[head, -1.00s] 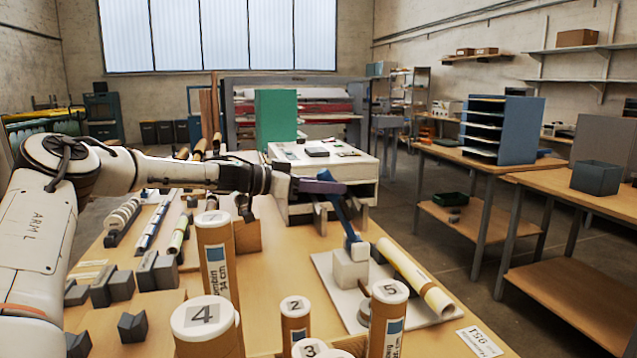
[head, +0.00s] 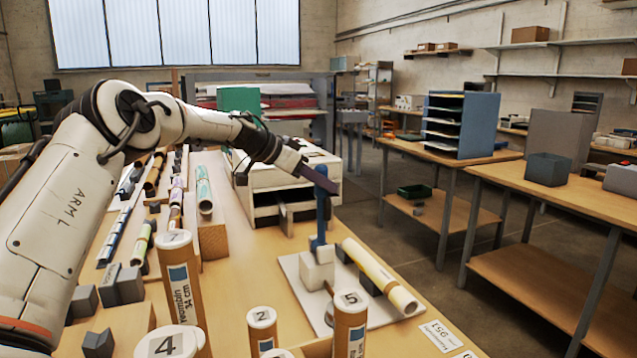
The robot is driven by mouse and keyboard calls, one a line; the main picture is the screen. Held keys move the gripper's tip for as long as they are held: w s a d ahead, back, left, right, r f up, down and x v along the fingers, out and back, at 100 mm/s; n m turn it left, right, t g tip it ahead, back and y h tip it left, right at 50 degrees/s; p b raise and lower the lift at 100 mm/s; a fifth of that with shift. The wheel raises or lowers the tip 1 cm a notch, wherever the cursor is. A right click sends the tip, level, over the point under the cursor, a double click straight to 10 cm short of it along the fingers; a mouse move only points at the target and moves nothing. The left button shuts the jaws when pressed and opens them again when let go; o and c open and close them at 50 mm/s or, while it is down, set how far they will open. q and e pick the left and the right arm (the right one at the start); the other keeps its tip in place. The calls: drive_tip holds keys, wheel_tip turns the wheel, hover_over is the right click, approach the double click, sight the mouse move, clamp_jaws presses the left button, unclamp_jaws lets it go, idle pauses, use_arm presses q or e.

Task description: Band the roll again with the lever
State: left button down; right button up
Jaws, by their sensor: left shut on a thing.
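The blue lever (head: 321,216) stands nearly upright from a pale block (head: 317,272) on a white base board (head: 379,311). My left gripper (head: 324,187) reaches in from the left with its purple fingers shut on the upper part of the lever. A cream roll (head: 375,270) lies slanted on the board, just right of the block, over dark supports. My right gripper is not in view.
Upright numbered tubes, including tube 5 (head: 349,325), tube 2 (head: 262,328) and tube 4 (head: 170,343), stand in front of the board. A white open-fronted cabinet (head: 300,180) stands behind the lever. A printed card (head: 441,336) lies at the table's right edge.

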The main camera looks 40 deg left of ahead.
use_arm(q)
drive_tip(key=c, duration=1.4)
unclamp_jaws()
drive_tip(key=shift+s, duration=0.1)
drive_tip(key=b+v, duration=0.1)
drive_tip(key=v, duration=0.9)
drive_tip(key=shift+a, duration=0.1)
